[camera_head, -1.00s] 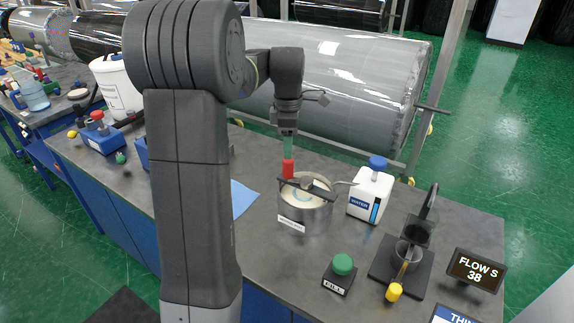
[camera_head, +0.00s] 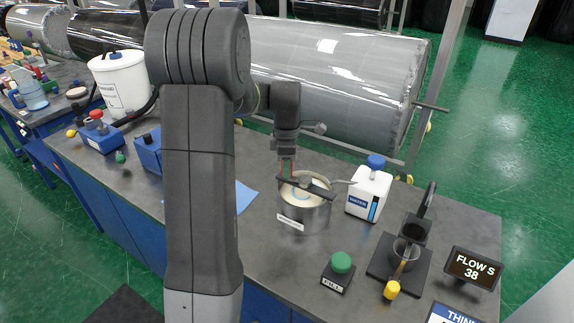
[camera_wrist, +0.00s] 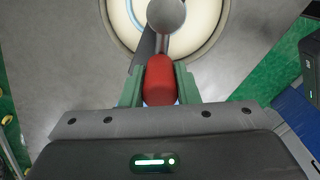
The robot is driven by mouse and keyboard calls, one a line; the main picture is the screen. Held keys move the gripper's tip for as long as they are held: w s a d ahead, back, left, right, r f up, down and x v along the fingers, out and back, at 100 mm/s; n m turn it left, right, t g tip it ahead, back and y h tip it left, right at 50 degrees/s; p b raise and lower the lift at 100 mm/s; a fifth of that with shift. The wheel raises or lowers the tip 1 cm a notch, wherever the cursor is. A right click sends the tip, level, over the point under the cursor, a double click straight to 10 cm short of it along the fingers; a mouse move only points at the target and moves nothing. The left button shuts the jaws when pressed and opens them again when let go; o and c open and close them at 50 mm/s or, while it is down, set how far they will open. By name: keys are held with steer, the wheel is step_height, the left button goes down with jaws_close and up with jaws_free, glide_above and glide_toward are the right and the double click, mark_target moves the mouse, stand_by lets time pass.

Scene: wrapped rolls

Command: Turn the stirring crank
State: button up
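The stirring crank is a dark bar (camera_head: 318,190) across the top of a round metal pot (camera_head: 304,215) with pale contents. Its upright red handle (camera_wrist: 160,80) stands at the bar's far left end in the head view. My gripper (camera_head: 286,166) is lowered over that handle. In the wrist view its green fingers (camera_wrist: 160,88) lie on both sides of the red handle and appear to touch it. Beyond the handle, the wrist view shows a grey round knob (camera_wrist: 166,14) over the pale pot. The lower part of the handle is hidden in the head view.
A white water container (camera_head: 369,194) with a blue cap stands just right of the pot. A green button (camera_head: 341,263), a black stand with a cup (camera_head: 405,252) and a flow display (camera_head: 473,268) stand at the front right. A large wrapped roll (camera_head: 340,85) lies behind the bench.

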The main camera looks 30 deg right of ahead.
jaws_close()
